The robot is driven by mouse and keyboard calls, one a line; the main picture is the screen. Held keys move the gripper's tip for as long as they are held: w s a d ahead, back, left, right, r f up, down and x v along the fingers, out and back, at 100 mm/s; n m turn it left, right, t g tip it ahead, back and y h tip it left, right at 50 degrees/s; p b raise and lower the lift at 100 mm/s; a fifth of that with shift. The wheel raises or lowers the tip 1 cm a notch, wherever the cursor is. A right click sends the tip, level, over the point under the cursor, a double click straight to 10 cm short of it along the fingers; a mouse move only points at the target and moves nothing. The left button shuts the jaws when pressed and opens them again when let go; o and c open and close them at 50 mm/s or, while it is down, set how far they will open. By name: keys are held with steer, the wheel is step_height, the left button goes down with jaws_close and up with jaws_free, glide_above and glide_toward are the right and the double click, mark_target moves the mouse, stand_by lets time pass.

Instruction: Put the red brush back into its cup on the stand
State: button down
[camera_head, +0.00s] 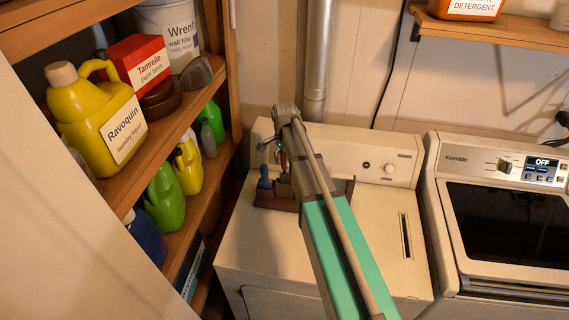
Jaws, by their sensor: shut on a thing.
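The brown stand (268,203) sits on top of the white machine at the left, partly hidden behind my arm. A blue-handled item (264,181) stands upright at the stand's left end. My gripper (280,150) points down over the stand and is small and partly hidden by my own arm. It is shut on the red brush (283,161), of which only a small red part shows just below the gripper. I cannot tell whether the brush's lower end is inside a cup or above it. The cups are mostly hidden.
Wooden shelves at the left hold a yellow jug (92,120), a red box (138,62), a bucket and several bottles. A second machine (500,215) stands at the right. The white machine's top (375,225) is clear right of my arm.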

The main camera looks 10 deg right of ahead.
steer(key=shift+f, duration=0.15)
steer(key=shift+f, duration=0.2)
steer(key=shift+c, duration=2)
jaws_free()
steer(key=shift+r, duration=0.25)
step_height(320, 180, up, 14)
steer(key=p, duration=1.3)
steer(key=shift+w+d+f, duration=0.1)
steer(key=shift+d+f, duration=0.05)
steer(key=shift+f, duration=0.1)
steer(key=s+n, duration=1.3)
steer(key=s, duration=0.9)
steer(key=shift+s+n, duration=0.25)
steer(key=shift+n, duration=0.05)
